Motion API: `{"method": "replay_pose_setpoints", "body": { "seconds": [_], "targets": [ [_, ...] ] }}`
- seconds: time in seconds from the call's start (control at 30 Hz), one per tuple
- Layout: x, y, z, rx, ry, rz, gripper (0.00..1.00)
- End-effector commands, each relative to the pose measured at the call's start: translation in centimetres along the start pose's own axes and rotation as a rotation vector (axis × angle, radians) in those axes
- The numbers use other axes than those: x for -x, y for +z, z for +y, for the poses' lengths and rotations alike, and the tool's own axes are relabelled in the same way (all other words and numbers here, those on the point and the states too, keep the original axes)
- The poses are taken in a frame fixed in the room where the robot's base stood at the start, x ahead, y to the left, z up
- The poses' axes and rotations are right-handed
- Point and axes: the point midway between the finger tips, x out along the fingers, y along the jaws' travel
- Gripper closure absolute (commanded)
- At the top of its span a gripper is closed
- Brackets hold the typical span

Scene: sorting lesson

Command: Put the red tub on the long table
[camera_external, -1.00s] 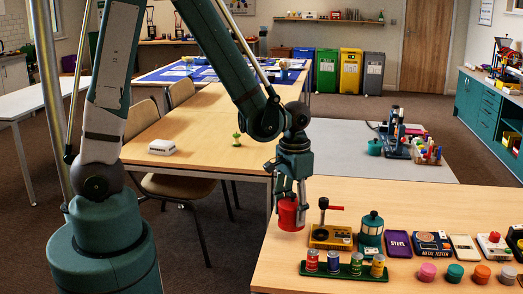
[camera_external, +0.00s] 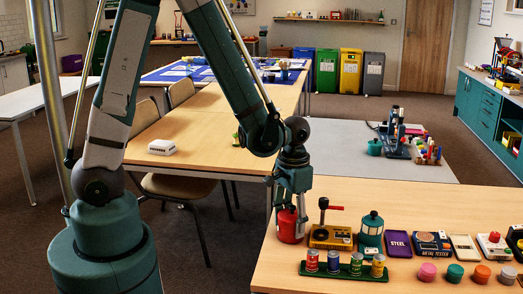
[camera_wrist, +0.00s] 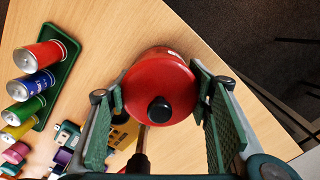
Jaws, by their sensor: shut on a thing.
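The red tub (camera_external: 289,228) is at the left end of the near wooden table (camera_external: 330,190). It is upright. In the wrist view the tub (camera_wrist: 160,85) shows its red lid and black knob from above. My gripper (camera_external: 291,207) is above and around the tub, with its green fingers on either side, and it is shut on the tub. Whether the tub's base touches the tabletop I cannot tell. A long wooden table (camera_external: 205,120) runs back on the left, with a white box (camera_external: 162,147) on its near end.
A green rack (camera_external: 345,272) with several cans lies in front. A teal lantern-like pot (camera_external: 371,232) and more items stand to the right. A chair (camera_external: 180,188) is by the long table.

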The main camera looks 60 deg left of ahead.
Motion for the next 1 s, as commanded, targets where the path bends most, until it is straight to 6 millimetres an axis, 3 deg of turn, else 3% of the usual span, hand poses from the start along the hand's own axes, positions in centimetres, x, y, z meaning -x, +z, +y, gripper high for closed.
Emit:
{"method": "replay_pose_setpoints", "body": {
  "seconds": [0.1, 0.13, 0.2, 0.73, 1.0],
  "targets": [
    [-0.3, 0.0, 0.0, 0.000, 0.000, 0.000, 0.98],
    [-0.3, 0.0, 0.0, 0.000, 0.000, 0.000, 0.46],
    [-0.2, 0.0, 0.0, 0.000, 0.000, 0.000, 0.37],
    [0.1, 0.0, 0.0, 0.000, 0.000, 0.000, 0.35],
    [2.1, 0.0, 0.0, 0.000, 0.000, 0.000, 0.35]
  ]
}}
